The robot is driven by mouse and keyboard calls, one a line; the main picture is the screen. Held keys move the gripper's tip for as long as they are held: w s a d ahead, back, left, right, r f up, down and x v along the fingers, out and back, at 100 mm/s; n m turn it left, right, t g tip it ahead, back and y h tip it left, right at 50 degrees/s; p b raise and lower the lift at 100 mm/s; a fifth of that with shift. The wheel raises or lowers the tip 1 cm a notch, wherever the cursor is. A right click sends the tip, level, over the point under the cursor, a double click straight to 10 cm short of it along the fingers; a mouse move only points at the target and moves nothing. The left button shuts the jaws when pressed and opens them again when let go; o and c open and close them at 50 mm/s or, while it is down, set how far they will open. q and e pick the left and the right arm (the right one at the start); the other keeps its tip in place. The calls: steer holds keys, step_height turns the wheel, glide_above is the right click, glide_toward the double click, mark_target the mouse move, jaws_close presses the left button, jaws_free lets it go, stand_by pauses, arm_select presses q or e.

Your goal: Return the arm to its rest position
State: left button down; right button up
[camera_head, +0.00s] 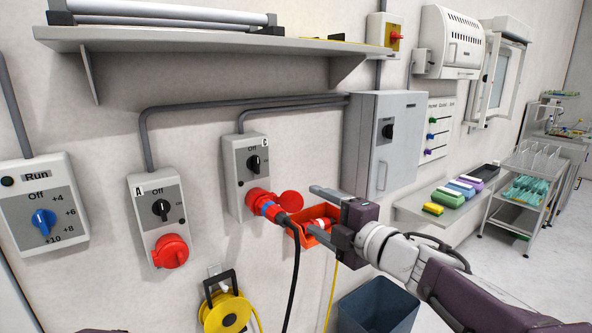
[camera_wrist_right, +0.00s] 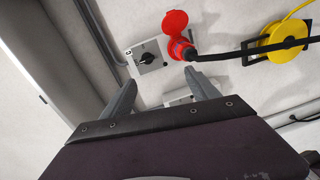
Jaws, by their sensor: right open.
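My right gripper (camera_head: 318,220) is open and empty in the head view, in front of the wall to the right of socket box C. Its two fingers point left and stand apart; they also show in the right wrist view (camera_wrist_right: 162,92). Socket box C (camera_head: 238,158) has a red plug (camera_head: 268,208) with a black cable in its socket, and the red lid is swung open. A red-orange bin (camera_head: 307,236) with red and white items is partly hidden behind the fingers. My left gripper does not show.
Socket box A (camera_head: 148,190) and the Run box (camera_head: 50,222) are on the wall at left. A grey cabinet (camera_head: 400,120) is behind my gripper. A yellow cable reel (camera_head: 222,310) hangs below. A dark blue tub (camera_head: 375,312) stands under my arm. A shelf (camera_head: 160,38) runs above.

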steer(key=s+d+f+m+g+h+p, duration=0.1)
steer(key=d+f+m+g+h, duration=0.1)
steer(key=d+f+m+h, duration=0.75)
steer(key=s+d+f+m+g+y+p, duration=0.15)
steer(key=f+m, duration=0.45)
steer(key=f, duration=0.8)
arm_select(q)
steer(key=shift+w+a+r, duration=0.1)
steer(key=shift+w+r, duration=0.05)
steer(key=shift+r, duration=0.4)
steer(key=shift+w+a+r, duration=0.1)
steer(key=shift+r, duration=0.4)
arm_select(e)
steer(key=s+f+m+g, duration=0.4)
steer(key=s+f, duration=0.1)
steer(key=s, duration=0.4)
steer(key=s+d+f+m+g+h, duration=0.1)
steer(key=s+f+m+g, duration=0.3)
steer(key=s, duration=0.5)
step_height(320, 180, down, 2)
steer(key=shift+d+f+g+h, duration=0.15)
steer(key=shift+d+g+h, duration=0.15)
steer(key=shift+g, duration=0.35)
steer(key=shift+w+m, duration=0.15)
steer(key=shift+m, duration=0.1)
